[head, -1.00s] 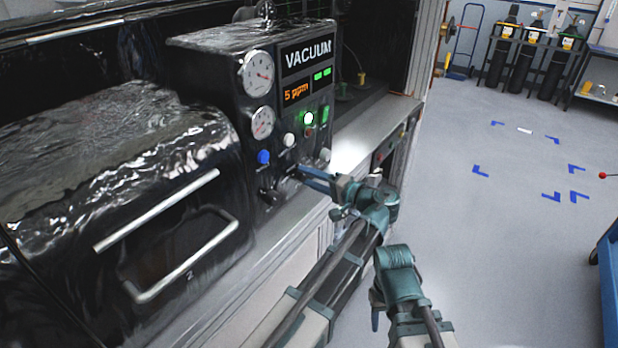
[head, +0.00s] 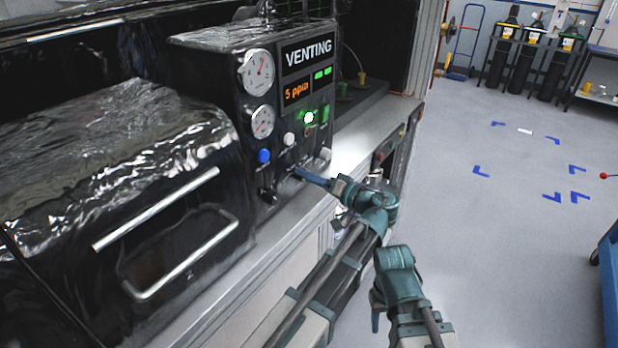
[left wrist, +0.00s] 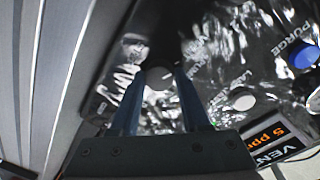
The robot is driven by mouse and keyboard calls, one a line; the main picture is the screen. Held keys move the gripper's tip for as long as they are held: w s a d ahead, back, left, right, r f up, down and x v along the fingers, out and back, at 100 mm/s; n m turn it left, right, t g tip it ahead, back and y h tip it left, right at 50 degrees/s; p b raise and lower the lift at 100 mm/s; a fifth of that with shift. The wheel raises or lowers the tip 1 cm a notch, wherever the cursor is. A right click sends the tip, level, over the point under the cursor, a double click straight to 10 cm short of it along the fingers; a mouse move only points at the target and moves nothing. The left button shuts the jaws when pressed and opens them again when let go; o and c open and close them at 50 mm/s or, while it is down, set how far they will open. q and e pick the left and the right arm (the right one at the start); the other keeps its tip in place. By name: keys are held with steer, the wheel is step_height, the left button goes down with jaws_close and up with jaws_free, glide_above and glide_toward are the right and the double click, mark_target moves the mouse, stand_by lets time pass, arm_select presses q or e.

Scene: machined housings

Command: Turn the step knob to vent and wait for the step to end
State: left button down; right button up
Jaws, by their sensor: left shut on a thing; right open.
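The black control panel (head: 285,100) stands beside the wrapped chamber, and its display (head: 308,53) reads VENTING. My left gripper (head: 297,172) is at the lower part of the panel. In the left wrist view its two blue fingers (left wrist: 160,95) are shut on the round step knob (left wrist: 159,77). The fingers hide most of the knob in the head view. The orange readout (head: 297,91) shows 5 ppm and a green lamp (head: 308,118) is lit. My right gripper (head: 376,315) is open, low and away from the panel, seen only in part.
A blue button (head: 264,156), a white button (head: 289,139) and two gauges (head: 255,72) sit close to the left gripper. The chamber door with its metal handles (head: 185,262) is at left. The floor (head: 500,230) at right is mostly clear.

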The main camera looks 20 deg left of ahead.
arm_select(q)
steer(key=shift+f, duration=0.1)
steer(key=shift+c, duration=1.9)
jaws_free()
